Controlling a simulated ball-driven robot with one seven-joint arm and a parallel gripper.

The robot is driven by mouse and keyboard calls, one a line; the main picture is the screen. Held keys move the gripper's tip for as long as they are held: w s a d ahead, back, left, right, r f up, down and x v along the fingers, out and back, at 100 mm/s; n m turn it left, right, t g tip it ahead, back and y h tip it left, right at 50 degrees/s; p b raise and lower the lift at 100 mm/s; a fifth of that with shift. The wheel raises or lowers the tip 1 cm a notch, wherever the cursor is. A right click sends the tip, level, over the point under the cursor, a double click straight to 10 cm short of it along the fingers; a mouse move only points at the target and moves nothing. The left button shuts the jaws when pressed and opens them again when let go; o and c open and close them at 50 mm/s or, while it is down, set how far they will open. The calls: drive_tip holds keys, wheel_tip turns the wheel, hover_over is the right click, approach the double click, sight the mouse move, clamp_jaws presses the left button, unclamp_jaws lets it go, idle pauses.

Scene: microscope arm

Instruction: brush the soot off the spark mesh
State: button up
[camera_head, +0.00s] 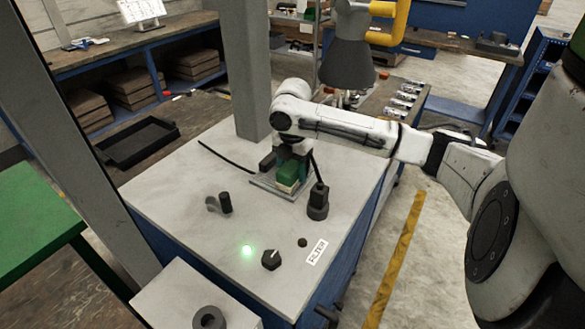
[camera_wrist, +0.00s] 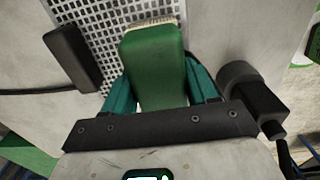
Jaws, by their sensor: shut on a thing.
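A green brush (camera_head: 287,173) is held in my gripper (camera_head: 292,155) over the bench top. In the wrist view the brush (camera_wrist: 153,68) sits between the two teal fingers of my gripper (camera_wrist: 162,88), with its pale bristle edge at the far end. The spark mesh (camera_wrist: 98,18) is a light panel with a grid of square holes, beyond and beside the brush. In the head view only the edge of the mesh plate (camera_head: 266,184) shows around the brush. The brush hides part of the mesh. I cannot tell whether the bristles touch it. No soot is clearly visible.
A black block (camera_wrist: 74,57) stands left of the mesh and a black post (camera_head: 318,203) stands right of it. A knob (camera_head: 270,259), a green light (camera_head: 247,250) and a small cylinder (camera_head: 225,203) are nearer the front. A grey column (camera_head: 246,70) rises behind.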

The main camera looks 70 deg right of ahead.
drive_tip(key=shift+f, duration=0.15)
drive_tip(key=shift+d, duration=0.1)
drive_tip(key=shift+s+d, duration=0.15)
drive_tip(key=shift+d, duration=0.4)
drive_tip(key=shift+s+d, duration=0.15)
drive_tip(key=shift+d, duration=0.4)
drive_tip(key=shift+d, duration=0.15)
drive_tip(key=shift+s+d+b, duration=0.25)
drive_tip(key=shift+d+b, duration=0.25)
drive_tip(key=shift+d, duration=0.6)
drive_tip(key=shift+a, duration=0.2)
drive_tip(key=shift+w+a+f+p, duration=0.15)
drive_tip(key=shift+a+p, duration=0.1)
drive_tip(key=shift+a, duration=0.3)
drive_tip(key=shift+w+a+r+p, duration=0.1)
drive_tip(key=shift+a+p, duration=0.1)
drive_tip(key=shift+a, duration=0.35)
drive_tip(key=shift+f, duration=0.1)
